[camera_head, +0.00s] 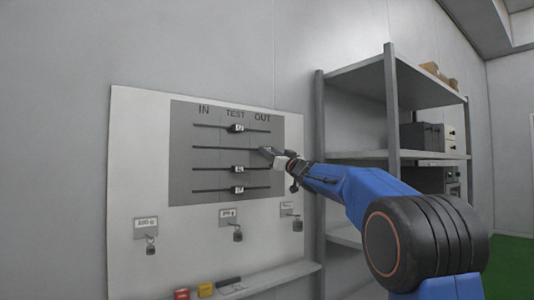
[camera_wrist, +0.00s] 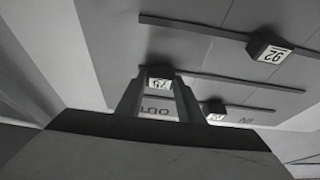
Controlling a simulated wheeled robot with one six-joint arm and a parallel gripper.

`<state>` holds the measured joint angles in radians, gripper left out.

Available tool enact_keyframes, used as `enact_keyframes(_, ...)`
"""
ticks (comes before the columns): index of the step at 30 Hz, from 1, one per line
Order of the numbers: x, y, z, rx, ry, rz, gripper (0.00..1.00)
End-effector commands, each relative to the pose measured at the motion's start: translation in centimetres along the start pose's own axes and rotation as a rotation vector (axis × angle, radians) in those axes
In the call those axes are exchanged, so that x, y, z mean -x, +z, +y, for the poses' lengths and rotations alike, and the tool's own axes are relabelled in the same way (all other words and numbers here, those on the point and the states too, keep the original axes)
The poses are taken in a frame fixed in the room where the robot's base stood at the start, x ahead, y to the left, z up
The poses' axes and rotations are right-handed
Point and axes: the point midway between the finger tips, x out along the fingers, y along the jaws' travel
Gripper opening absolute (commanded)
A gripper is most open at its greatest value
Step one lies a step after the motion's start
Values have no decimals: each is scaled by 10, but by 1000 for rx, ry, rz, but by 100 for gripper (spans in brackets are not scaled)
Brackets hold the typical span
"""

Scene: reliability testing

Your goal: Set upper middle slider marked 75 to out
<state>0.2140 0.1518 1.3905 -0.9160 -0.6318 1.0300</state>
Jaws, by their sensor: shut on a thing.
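The grey slider panel (camera_head: 182,184) is on a white wall board, with IN at left, TEST in the middle and OUT at right. The second slider from the top is at the right end of its rail (camera_head: 215,148), under OUT. My gripper (camera_head: 267,151) is at that end, and its fingertips mostly hide the knob. In the wrist view, my gripper (camera_wrist: 158,82) is shut on the slider knob (camera_wrist: 160,83), whose white label, seen upside down, seems to read 75. The OUT lettering (camera_wrist: 156,111) shows between the fingers.
The top slider (camera_head: 237,128), third slider (camera_head: 238,169) and bottom slider (camera_head: 238,190) sit under TEST. A ledge holds a red block (camera_head: 182,294) and a yellow block (camera_head: 206,289). A metal shelf rack (camera_head: 391,100) stands right.

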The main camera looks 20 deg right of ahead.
Motion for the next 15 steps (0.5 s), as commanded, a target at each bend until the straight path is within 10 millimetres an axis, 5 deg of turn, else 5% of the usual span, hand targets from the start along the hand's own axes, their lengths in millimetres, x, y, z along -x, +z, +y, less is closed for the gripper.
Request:
enact_keyframes(2, 0, -1, 2, 0, 5, 1, 0)
enact_keyframes(3, 0, -1, 3, 0, 5, 1, 36)
enact_keyframes(5, 0, -1, 3, 0, 6, 1, 51)
enact_keyframes(15, 2, -1, 2, 0, 4, 0, 53)
